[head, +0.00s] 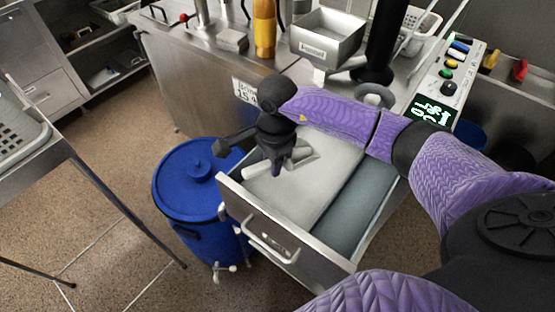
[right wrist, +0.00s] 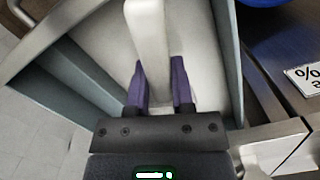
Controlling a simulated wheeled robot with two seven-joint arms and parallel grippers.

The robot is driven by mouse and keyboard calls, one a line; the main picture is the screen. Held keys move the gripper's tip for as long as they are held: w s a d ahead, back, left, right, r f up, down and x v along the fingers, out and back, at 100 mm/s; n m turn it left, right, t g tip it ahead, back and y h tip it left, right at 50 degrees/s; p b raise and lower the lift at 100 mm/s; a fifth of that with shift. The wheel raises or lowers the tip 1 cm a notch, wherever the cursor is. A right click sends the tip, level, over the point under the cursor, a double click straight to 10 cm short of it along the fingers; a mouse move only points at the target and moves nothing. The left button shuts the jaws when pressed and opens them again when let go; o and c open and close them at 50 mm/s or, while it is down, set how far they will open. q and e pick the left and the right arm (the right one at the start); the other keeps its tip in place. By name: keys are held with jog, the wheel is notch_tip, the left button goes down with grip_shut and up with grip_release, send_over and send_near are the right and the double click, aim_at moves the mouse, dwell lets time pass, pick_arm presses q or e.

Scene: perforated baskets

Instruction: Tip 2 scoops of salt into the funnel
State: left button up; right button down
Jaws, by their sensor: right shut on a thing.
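My right gripper (head: 279,166) is over the open drawer, pointing down at its pale compartment. In the right wrist view its two purple fingers (right wrist: 161,88) are on either side of a long white bar, which looks like the scoop's handle (right wrist: 150,40). White parts of the scoop (head: 305,158) show beside the gripper in the head view; its bowl cannot be made out. The smooth white fill (head: 318,185) of that compartment looks like salt. A square metal hopper (head: 327,40) with a label, apparently the funnel, stands on the machine top. My left gripper is not in view.
The drawer (head: 285,235) has a second, blue-grey compartment (head: 352,205). A blue lidded drum (head: 190,190) stands left of it. A control panel (head: 445,85), a yellow bottle (head: 264,28) and a black post (head: 384,40) are near the hopper. A metal table is at the left.

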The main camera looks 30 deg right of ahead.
jog(key=shift+h, duration=0.3)
jog(key=r+p, duration=0.1)
jog(key=r, duration=0.1)
jog(key=a+r+p, duration=0.1)
jog(key=r+p, duration=0.1)
jog(key=a+r+p, duration=0.1)
jog(key=r, duration=0.1)
jog(key=shift+a+r+p, duration=0.2)
jog(key=shift+r+p, duration=0.2)
jog(key=shift+s+a+r+p, duration=0.1)
jog(key=shift+a+r+p, duration=0.15)
jog(key=shift+r+p, duration=0.25)
jog(key=shift+a+r+p, duration=0.2)
jog(key=shift+r+p, duration=0.15)
jog(key=shift+r, duration=0.25)
